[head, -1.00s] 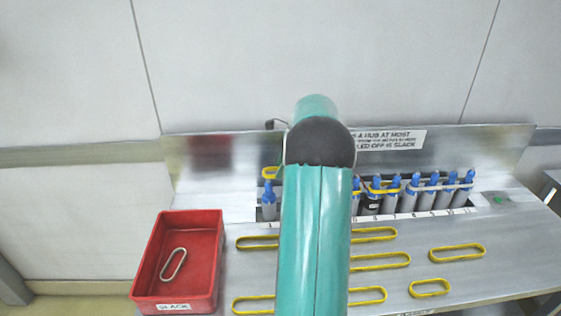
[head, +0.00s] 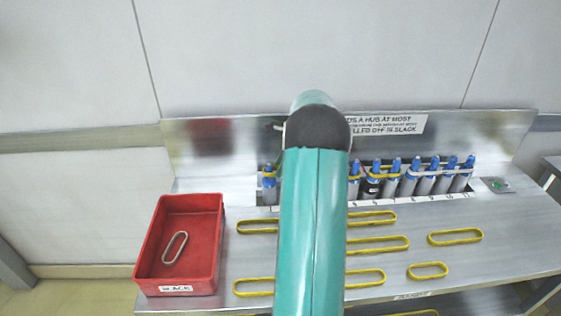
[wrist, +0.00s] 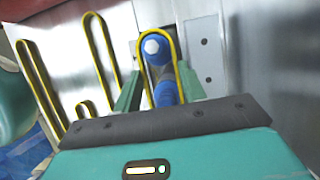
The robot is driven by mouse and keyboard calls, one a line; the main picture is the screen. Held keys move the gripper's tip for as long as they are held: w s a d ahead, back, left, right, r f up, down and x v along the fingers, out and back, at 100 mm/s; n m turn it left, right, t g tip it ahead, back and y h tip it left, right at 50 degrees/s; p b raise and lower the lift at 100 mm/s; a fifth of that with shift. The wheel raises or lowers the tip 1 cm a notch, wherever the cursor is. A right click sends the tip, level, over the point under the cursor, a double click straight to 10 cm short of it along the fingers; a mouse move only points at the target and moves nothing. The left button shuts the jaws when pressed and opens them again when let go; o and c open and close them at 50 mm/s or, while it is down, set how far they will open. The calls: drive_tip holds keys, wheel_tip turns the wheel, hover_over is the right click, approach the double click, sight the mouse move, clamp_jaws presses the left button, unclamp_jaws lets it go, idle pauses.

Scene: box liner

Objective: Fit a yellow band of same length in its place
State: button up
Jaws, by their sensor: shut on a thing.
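In the wrist view, my gripper (wrist: 159,80) is shut on a yellow band (wrist: 172,36), with its green fingers on either side. The band loops around the pale top of a blue-capped hub (wrist: 156,50); a second blue cap shows between the fingers. In the head view, my arm hides the gripper and most of this band. The band's left end (head: 269,178) shows around the leftmost hub (head: 268,193), just under its blue tip. Whether it is seated lower down is unclear. Hubs right of my arm carry yellow (head: 384,177) and whitish (head: 430,173) bands.
Several loose yellow bands (head: 455,237) lie flat on the metal bench (head: 440,205). A red bin (head: 218,245) labelled SLACK at the left holds one whitish band (head: 175,247). A metal back panel (head: 215,150) stands behind the hubs.

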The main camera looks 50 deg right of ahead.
drive_tip(key=shift+f, duration=0.15)
drive_tip(key=o, duration=1)
drive_tip(key=shift+o, duration=0.2)
drive_tip(key=v, duration=1.4)
